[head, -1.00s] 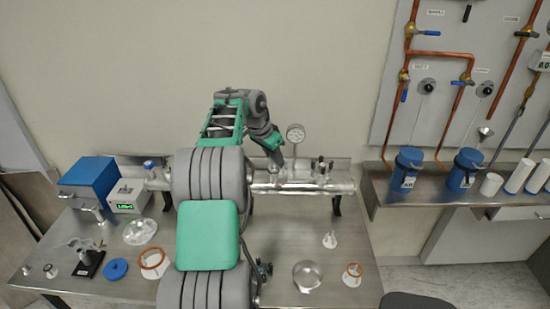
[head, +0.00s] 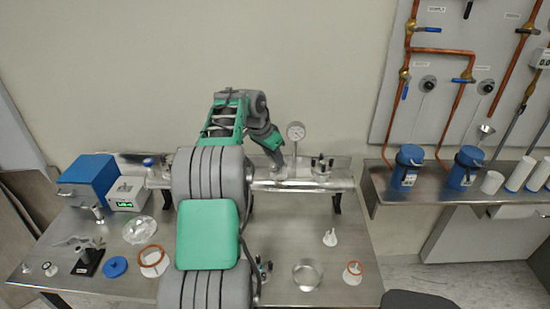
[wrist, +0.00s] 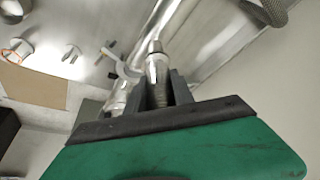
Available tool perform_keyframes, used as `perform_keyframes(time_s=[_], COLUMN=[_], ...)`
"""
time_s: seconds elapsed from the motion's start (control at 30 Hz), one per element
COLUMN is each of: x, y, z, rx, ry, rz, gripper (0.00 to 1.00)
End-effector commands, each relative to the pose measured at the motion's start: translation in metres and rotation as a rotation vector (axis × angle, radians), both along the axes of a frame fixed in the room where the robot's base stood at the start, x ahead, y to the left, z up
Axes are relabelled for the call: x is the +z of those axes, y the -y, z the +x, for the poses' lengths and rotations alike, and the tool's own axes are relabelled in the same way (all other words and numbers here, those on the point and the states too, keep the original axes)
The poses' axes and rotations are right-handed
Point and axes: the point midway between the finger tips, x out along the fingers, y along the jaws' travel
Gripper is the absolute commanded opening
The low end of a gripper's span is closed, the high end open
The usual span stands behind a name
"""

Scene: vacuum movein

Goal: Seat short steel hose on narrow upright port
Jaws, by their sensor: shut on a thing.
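My gripper (wrist: 160,84) is shut on the short steel hose (wrist: 158,66); its silvery end points away from the fingers and the ribbed part lies between them. In the head view my gripper (head: 278,166) is low over the horizontal steel manifold (head: 318,184) at the back of the bench, left of the dial gauge. The hose is too small and covered to make out there. The narrow upright port cannot be told apart in the head view. Whether the hose touches a port cannot be told.
A dial gauge (head: 296,131) stands close right of my gripper, and an upright fitting (head: 321,166) is farther right. A blue box (head: 86,182) and small display unit (head: 126,194) stand left.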

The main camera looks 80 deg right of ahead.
Motion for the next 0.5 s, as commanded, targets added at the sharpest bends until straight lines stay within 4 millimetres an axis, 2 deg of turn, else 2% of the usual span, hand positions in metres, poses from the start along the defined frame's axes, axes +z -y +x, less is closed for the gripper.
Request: perform_keyframes(time_s=[0.07, 0.1, 0.37, 0.5], x=[0.0018, 0.0019, 0.0012, 0.0010], y=[0.0006, 0.0005, 0.0003, 0.0003], z=[0.0001, 0.0001, 0.0000, 0.0000], rx=[0.000, 0.000, -0.001, -0.001], ry=[0.001, 0.001, 0.001, 0.001], rz=[-0.003, -0.003, -0.002, -0.002], gripper=[0.00, 0.32, 0.53, 0.54])
